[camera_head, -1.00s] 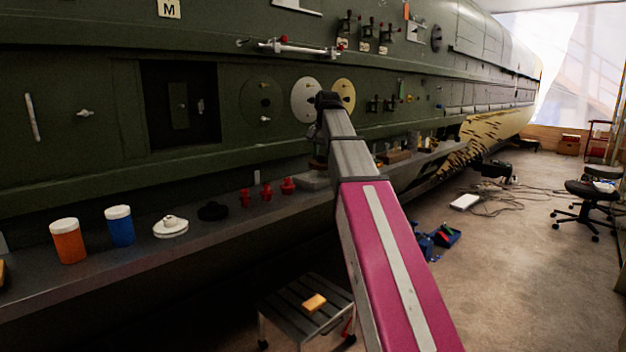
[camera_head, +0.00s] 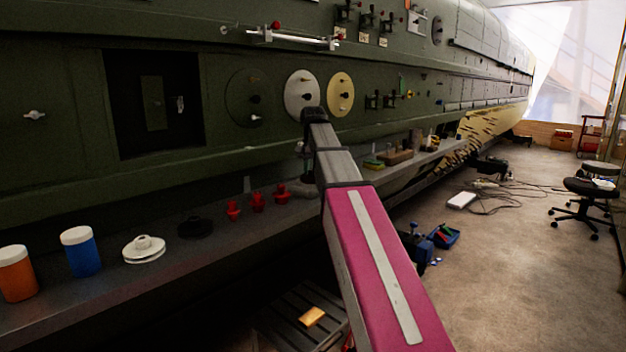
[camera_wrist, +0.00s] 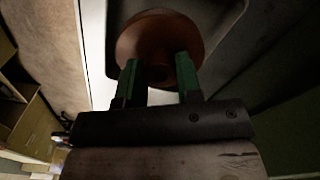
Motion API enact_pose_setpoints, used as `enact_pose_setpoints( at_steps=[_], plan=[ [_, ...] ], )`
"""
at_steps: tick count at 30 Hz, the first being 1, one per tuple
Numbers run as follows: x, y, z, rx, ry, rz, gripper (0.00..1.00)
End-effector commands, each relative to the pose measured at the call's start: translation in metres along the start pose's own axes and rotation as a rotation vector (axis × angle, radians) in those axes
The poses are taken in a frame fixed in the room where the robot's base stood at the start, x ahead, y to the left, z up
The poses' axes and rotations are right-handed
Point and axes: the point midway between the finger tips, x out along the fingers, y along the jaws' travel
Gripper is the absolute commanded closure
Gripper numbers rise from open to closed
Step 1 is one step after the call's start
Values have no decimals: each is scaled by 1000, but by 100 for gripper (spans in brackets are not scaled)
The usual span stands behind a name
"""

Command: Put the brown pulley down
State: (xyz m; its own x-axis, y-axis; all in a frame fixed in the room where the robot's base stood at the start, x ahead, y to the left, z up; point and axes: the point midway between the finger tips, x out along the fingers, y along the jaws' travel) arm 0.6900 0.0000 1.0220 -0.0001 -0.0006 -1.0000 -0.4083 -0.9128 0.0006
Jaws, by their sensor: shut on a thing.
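My gripper (camera_wrist: 158,78) shows in the wrist view with its two green fingers shut on the brown pulley (camera_wrist: 160,32). The pulley is a round reddish-brown disc, and its near part sits between the fingertips. Behind it are a pale strip and a grey, rounded surface; I cannot tell whether the pulley touches them. In the head view my arm reaches to the long ledge (camera_head: 95,305) below the green fuselage. There the fingers and the brown pulley are hidden or too dark to make out.
On the ledge stand an orange jar (camera_head: 17,274), a blue jar (camera_head: 80,252), a white pulley (camera_head: 144,250), a black pulley (camera_head: 195,228) and several red pieces (camera_head: 258,201). White (camera_head: 301,84) and yellow (camera_head: 341,94) discs are on the fuselage wall. A step stool (camera_head: 285,322) stands below.

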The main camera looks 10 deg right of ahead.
Motion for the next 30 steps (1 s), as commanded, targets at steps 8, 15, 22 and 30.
enact_pose_setpoints(
  at_steps=[8,15,22,30],
  plan=[
    [32,0,1,0,0,0,92],
    [33,0,0,0,1,-1,92],
    [35,0,0,0,1,-1,42],
    [34,0,0,0,1,-1,42]
  ],
)
